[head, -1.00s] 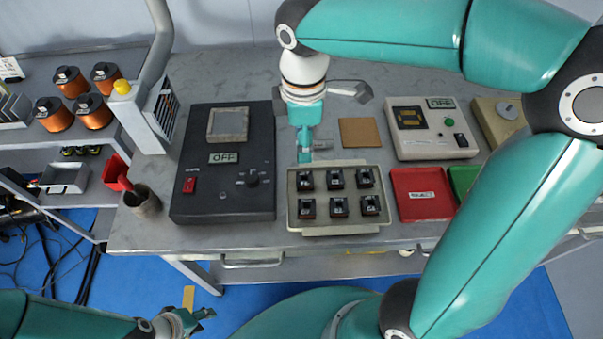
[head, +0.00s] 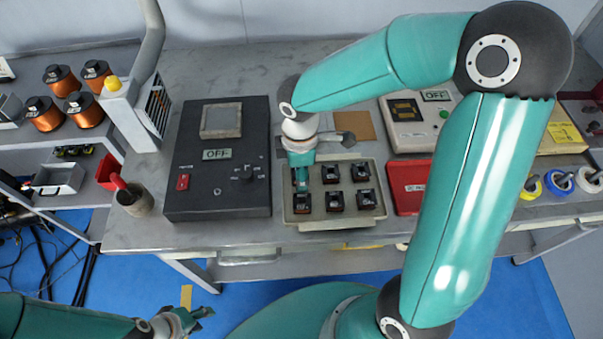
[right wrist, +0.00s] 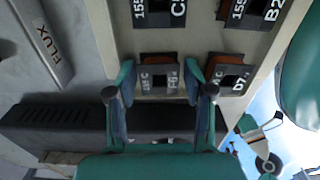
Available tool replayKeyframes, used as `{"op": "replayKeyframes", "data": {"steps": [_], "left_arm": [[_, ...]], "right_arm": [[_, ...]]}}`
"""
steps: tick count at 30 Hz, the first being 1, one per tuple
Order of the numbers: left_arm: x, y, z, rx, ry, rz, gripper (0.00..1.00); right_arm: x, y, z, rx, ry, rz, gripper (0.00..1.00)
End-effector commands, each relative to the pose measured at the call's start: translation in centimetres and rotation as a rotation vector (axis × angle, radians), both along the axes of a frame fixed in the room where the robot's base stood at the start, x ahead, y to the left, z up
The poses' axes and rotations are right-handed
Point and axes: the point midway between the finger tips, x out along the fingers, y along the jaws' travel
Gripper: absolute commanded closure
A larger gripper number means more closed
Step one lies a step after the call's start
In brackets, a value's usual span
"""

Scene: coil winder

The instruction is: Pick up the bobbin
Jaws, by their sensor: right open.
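Several small black-topped bobbins stand in rows in a beige tray (head: 338,224) on the bench. My right gripper (head: 302,190) points down over the left column of the tray, at the front-left bobbin (head: 303,204), and hides part of the bobbin behind it. In the right wrist view my right gripper (right wrist: 158,76) is open, with one finger on each side of a bobbin (right wrist: 160,85). Contact cannot be told. Another bobbin (right wrist: 228,80) stands just right of the right finger. My left gripper (head: 200,317) is low at the bottom left, away from the bench; its jaws are too small to read.
A black machine (head: 218,185) reading OFF stands left of the tray. A red tray (head: 407,185) lies to its right, partly behind my right arm. A tester (head: 412,130) stands behind that. Copper-wound spools (head: 64,82) stand on the left shelf.

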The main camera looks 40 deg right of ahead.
Motion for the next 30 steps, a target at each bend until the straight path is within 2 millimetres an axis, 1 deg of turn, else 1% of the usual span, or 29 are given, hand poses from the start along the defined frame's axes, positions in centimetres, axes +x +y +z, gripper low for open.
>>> {"op": "replayKeyframes", "data": {"steps": [2,8,11,15,17,25,30], "left_arm": [[0.00,0.00,-0.03,0.000,0.000,0.000,0.60],[-0.01,0.00,-0.03,0.000,0.000,0.000,0.60],[-0.01,0.00,-0.03,0.000,0.000,0.000,0.60],[0.00,0.00,-0.03,0.000,0.000,0.000,0.60],[0.00,0.00,-0.03,0.000,0.000,0.000,0.60],[0.00,0.01,-0.01,0.000,0.000,0.000,0.60],[-0.01,0.00,0.09,0.000,0.000,0.000,0.60]], "right_arm": [[0.02,0.00,-0.40,0.000,-0.001,0.000,0.48],[0.05,0.03,-0.42,0.001,-0.002,0.000,0.48],[0.06,0.05,-0.41,0.001,-0.002,0.000,0.63],[0.06,0.07,-0.41,0.000,-0.001,0.001,0.86],[0.07,0.08,-0.40,0.000,-0.001,0.001,0.96],[0.09,0.08,-0.30,0.001,-0.003,0.001,0.96],[0.12,0.09,0.49,-0.001,-0.003,0.001,0.96]]}}
